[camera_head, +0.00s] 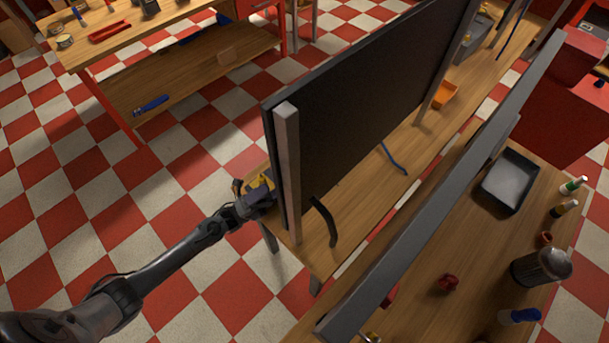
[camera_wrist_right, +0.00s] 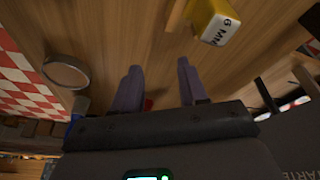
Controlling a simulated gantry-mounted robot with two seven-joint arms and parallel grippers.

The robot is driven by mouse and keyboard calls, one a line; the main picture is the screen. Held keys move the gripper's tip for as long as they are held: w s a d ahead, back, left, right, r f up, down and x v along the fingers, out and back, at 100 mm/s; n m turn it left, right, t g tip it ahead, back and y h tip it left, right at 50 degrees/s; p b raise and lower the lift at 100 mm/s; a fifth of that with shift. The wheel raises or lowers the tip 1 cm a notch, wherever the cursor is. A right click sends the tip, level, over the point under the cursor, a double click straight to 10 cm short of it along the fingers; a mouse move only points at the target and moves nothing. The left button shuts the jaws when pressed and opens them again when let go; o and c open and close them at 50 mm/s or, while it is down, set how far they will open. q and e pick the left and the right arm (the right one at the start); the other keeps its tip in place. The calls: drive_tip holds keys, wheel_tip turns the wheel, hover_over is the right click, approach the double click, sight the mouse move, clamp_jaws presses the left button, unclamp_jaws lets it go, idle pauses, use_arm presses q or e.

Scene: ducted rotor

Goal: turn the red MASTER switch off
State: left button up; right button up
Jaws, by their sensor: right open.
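I cannot make out the red MASTER switch in either view. In the head view, an upright dark panel (camera_head: 365,95) stands on a wooden bench, with a grey post at its near edge. My left gripper (camera_head: 258,196) is beside that post at the bench's end, close to a small yellow thing; its fingers are too small to read. In the right wrist view, my right gripper (camera_wrist_right: 157,84) is open, with two dark fingers apart and nothing between their tips. A small red spot (camera_wrist_right: 148,104) shows between the finger bases; I cannot tell what it is.
A yellow block marked "6 MM" (camera_wrist_right: 213,22) is beyond my right fingers, and a round rimmed thing (camera_wrist_right: 66,72) is left. A grey beam (camera_head: 450,185) crosses the head view. A black tray (camera_head: 510,180) and a dark canister (camera_head: 540,267) stand on the near-right bench.

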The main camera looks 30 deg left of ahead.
drive_tip(key=shift+b+x, duration=0.4)
drive_tip(key=shift+x, duration=0.4)
use_arm(q)
drive_tip(key=shift+w+d+f+p+x, duration=0.15)
drive_tip(key=shift+p+x, duration=0.35)
drive_tip(key=shift+x, duration=1.15)
drive_tip(key=shift+w+f+p+x, duration=0.15)
drive_tip(key=shift+p+x, duration=0.3)
drive_tip(key=shift+x, duration=1.2)
drive_tip(key=shift+w+d+f+p+x, duration=0.15)
drive_tip(key=shift+p+x, duration=0.35)
drive_tip(key=shift+x, duration=1.15)
drive_tip(key=shift+s, duration=0.1)
use_arm(e)
wheel_tip(320, 180, up, 3)
drive_tip(key=shift+f, duration=0.1)
use_arm(q)
drive_tip(key=shift+c, duration=0.3)
